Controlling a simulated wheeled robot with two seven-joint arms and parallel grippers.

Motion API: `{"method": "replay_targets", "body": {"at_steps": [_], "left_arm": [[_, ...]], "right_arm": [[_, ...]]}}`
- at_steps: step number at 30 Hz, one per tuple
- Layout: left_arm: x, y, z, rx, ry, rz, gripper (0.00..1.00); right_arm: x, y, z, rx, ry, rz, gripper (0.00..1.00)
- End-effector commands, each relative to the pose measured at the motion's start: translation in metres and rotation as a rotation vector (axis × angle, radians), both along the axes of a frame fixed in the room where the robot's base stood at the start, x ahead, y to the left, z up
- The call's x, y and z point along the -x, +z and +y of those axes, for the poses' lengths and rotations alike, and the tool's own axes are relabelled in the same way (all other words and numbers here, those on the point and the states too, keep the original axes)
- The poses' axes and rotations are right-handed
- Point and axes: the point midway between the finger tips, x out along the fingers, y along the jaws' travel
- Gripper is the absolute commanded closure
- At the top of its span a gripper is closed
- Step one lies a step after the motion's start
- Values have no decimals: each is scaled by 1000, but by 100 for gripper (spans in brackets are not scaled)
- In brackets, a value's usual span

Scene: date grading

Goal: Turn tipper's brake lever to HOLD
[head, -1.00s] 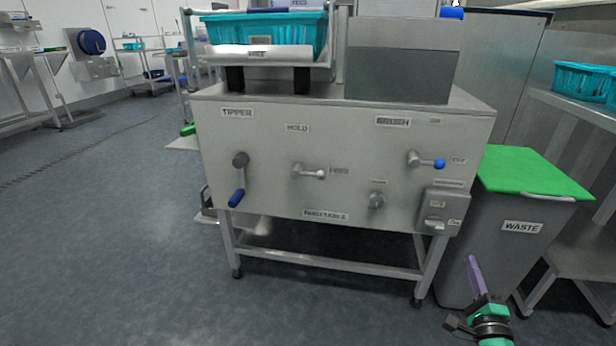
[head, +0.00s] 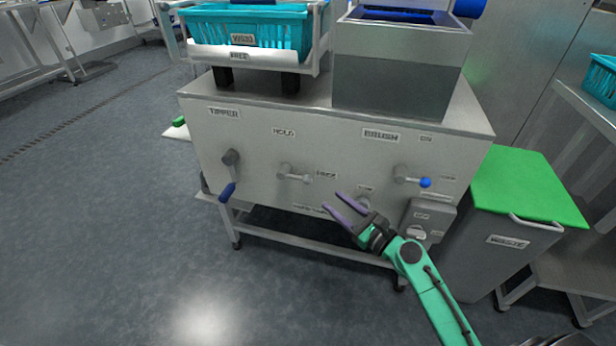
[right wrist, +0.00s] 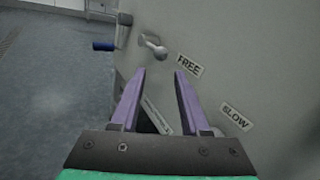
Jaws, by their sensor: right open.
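The brake lever (head: 296,178) is a short silver handle with a rounded knob on the tipper's pale front panel (head: 255,135). It points right, towards the FREE label (head: 326,175); the HOLD label (head: 283,132) is above its pivot. In the right wrist view the lever (right wrist: 153,47) shows beyond the fingertips, with the FREE label (right wrist: 189,64) to its right. My right gripper (head: 331,200) has purple fingers and is open and empty. It is in front of the panel, below and right of the lever, apart from it. My left gripper is not in view.
A crank with a blue handle (head: 227,191) hangs left of the lever. A blue-knobbed lever (head: 412,180) and a grey switch box (head: 428,220) are to the right. A green-lidded waste bin (head: 525,190) stands at the right. The floor in front is clear.

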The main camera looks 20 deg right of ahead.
Motion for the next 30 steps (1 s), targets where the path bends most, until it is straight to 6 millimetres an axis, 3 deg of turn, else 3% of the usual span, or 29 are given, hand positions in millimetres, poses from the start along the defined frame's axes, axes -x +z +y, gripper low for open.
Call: {"method": "replay_targets", "body": {"at_steps": [6, 10, 15, 21, 22, 25, 30], "left_arm": [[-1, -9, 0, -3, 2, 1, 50], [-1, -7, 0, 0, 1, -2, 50], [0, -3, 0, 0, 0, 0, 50], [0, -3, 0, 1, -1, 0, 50], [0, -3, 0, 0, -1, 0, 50], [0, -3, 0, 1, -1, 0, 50], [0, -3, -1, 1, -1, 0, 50]], "right_arm": [[-55, 2, 24, 1, 0, -4, 54], [-79, 0, 34, 2, -2, -3, 54], [-92, 1, 40, 2, -2, -2, 54], [-92, 1, 40, 3, -2, -2, 54], [-92, 1, 40, 3, -2, -2, 62], [-92, 1, 40, 3, -2, -2, 100], [-91, 0, 40, 4, -1, -2, 100]]}}
